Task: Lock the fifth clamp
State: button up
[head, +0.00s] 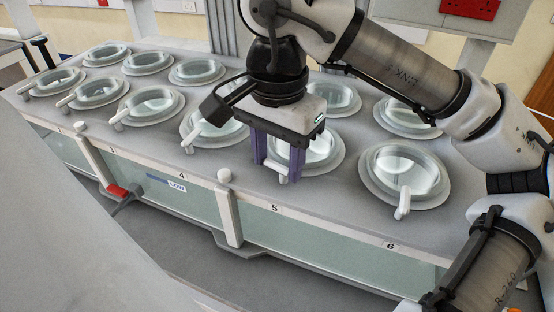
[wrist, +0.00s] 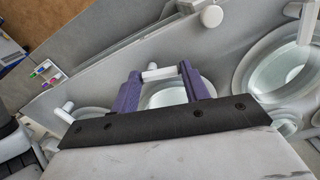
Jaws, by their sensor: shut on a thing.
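The fifth clamp (head: 283,179) is a short white handle at the front of the round glass-lidded port (head: 318,146) behind the label 5. My gripper (head: 279,168), with two purple fingers, reaches down over it from above. In the wrist view the white handle (wrist: 163,73) lies crosswise between the fingertips of my gripper (wrist: 161,70), which are shut on its ends. Part of the port's lid is hidden behind my fingers and palm. I cannot tell from these views whether the clamp is locked.
The sixth port's white handle (head: 404,203) points to the front on the right. More ports with handles fill the grey bench top (head: 330,205).

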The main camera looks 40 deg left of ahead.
aim_at(280, 163)
jog(key=shift+w+m+b, duration=0.15)
jog(key=shift+m+b, duration=0.5)
jog(key=shift+m, duration=0.95)
jog(key=o, duration=1)
notch_tip(280, 163, up, 12)
jog(key=shift+r, duration=0.1)
